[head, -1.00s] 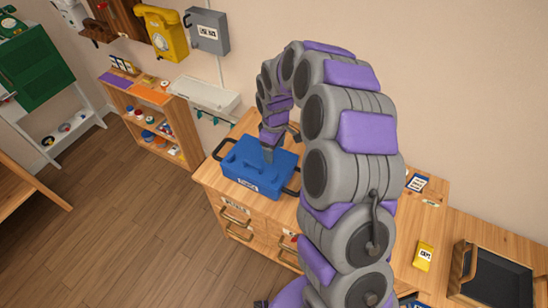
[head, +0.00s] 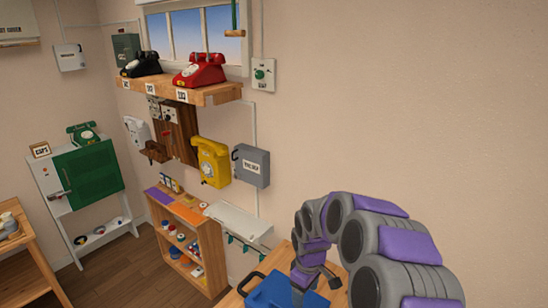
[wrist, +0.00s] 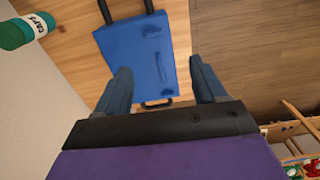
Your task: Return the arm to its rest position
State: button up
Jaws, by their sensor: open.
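My arm (head: 385,250) is purple and grey and curves over from the lower right in the head view. My gripper (head: 312,280) hangs at its end, low in the picture, pointing down over a blue toolbox (head: 268,292). In the wrist view my gripper (wrist: 160,72) has its two blue-grey fingers spread wide, with nothing held between them. The toolbox lid (wrist: 138,52) shows beyond and between the fingers, with black handles at its ends. The gap between fingertips and lid cannot be judged exactly.
The toolbox stands on a wooden cabinet against the wall. A green "CAPS" can (wrist: 25,30) lies near the wrist view's upper left. A wooden shelf unit (head: 190,245), yellow wall phone (head: 212,163), grey box (head: 252,166) and window ledge (head: 195,95) with red and black phones are beyond.

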jog(key=s+d+r+m+b, duration=0.15)
jog(key=s+r, duration=0.25)
jog(key=s, duration=0.5)
jog(key=s+r+m+b, duration=0.2)
jog(key=s+r+m, duration=0.15)
jog(key=s, duration=0.55)
jog(key=s+d+m+g+b, duration=0.1)
jog(key=s+m, duration=0.4)
jog(key=s, duration=1.3)
jog(key=shift+s+d+g+b, duration=0.3)
jog(key=shift+s+d+b, duration=0.1)
jog(key=shift+d+b, duration=0.35)
jog(key=shift+f, duration=0.1)
jog(key=shift+c, duration=0.4)
